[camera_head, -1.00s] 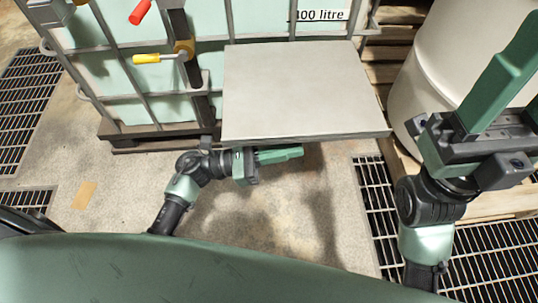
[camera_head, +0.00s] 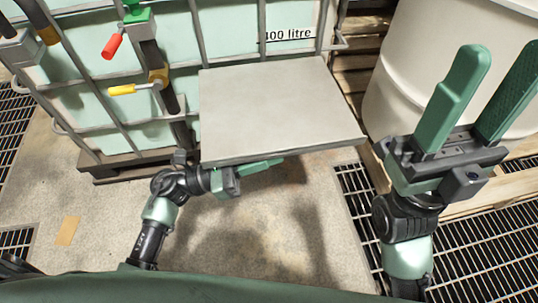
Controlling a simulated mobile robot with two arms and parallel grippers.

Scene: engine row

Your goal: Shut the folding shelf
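The folding shelf (camera_head: 275,105) is a flat, light grey panel in the middle of the head view. It sticks out level from the front of a caged tank. My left gripper (camera_head: 262,166) is at the shelf's front edge, left of its middle, with its green fingers pointing right and partly hidden under the panel. I cannot tell whether it touches the shelf or how far its fingers are apart. My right gripper (camera_head: 482,95) is raised to the right of the shelf, clear of it, with its two green fingers apart and nothing between them.
The caged tank (camera_head: 230,35) stands behind the shelf. Red (camera_head: 112,46) and yellow (camera_head: 122,90) handles stick out left of the shelf. A white drum (camera_head: 420,70) on a wooden pallet (camera_head: 470,200) is at the right. Floor grates (camera_head: 350,215) flank the clear concrete in front.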

